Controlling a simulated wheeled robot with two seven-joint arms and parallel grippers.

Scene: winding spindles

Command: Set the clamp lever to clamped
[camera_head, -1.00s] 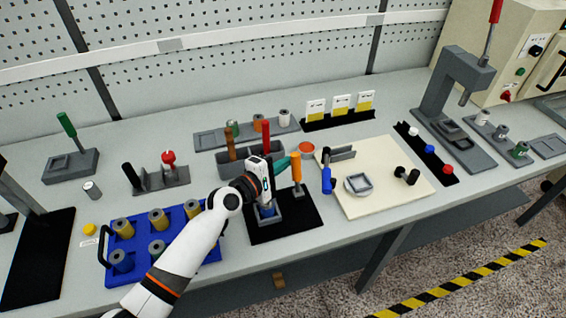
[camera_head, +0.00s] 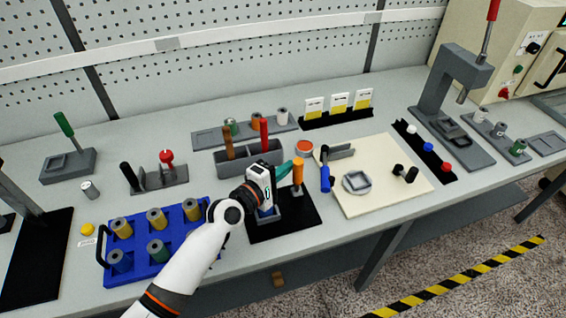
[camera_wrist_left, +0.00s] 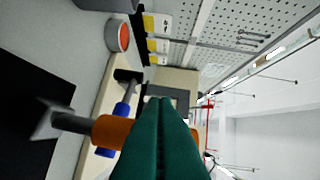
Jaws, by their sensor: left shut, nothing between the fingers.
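The clamp lever is an orange handle (camera_head: 298,170) on a grey post, standing roughly upright at the right of a black base plate (camera_head: 270,230). In the left wrist view the orange handle (camera_wrist_left: 107,132) lies across the picture, with its grey rod to the left. My left gripper (camera_head: 287,167) has teal fingers, shut and empty, just left of the handle in the head view. The fingers (camera_wrist_left: 162,105) cover the handle's middle in the wrist view; I cannot tell whether they touch. A blue part (camera_head: 265,211) in a grey holder is partly hidden beneath my gripper.
A grey bin (camera_head: 235,163) with upright handles stands behind the gripper. A blue tray (camera_head: 170,262) of spindles is at left. An orange-red round dish (camera_head: 304,147) is close behind.

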